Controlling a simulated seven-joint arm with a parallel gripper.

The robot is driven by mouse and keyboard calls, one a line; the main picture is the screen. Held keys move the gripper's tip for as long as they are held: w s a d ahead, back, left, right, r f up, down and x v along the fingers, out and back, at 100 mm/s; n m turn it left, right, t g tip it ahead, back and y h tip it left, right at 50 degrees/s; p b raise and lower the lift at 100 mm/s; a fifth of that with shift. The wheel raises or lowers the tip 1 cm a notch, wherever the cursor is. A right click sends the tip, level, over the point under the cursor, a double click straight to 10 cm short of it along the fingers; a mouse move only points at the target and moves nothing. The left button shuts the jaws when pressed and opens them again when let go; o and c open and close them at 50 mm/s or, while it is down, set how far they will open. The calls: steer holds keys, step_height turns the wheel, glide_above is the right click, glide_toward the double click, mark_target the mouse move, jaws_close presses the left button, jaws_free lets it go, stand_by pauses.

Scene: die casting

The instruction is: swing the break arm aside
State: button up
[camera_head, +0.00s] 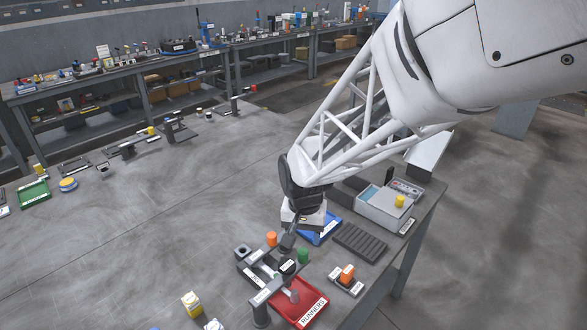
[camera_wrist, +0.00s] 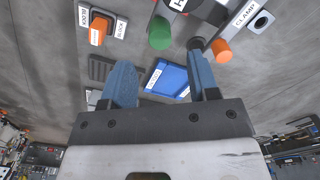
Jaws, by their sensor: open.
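The fixture (camera_head: 250,272) stands at the front of the table in the head view. A grey bar with a white label (camera_head: 266,293) runs from a post at its front; I cannot read the label, so cannot tell for sure that this is the break arm. An orange knob (camera_head: 271,239) and a green knob (camera_head: 303,255) stand at the fixture. The wrist view shows the green knob (camera_wrist: 160,32), the orange knob (camera_wrist: 221,50) and a clamp label (camera_wrist: 244,14). My gripper (camera_wrist: 164,72) is open, with nothing between its fingers. In the head view my gripper (camera_head: 289,238) is above the fixture's far side.
A red runners tray (camera_head: 299,303) lies beside the fixture. A blue tray (camera_head: 322,229), a dark ribbed rack (camera_head: 360,241), an orange block (camera_head: 347,273) and a grey box (camera_head: 383,210) stand to the right.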

mark_target(303, 251)
steer(key=shift+f, duration=3.5)
jaws_close()
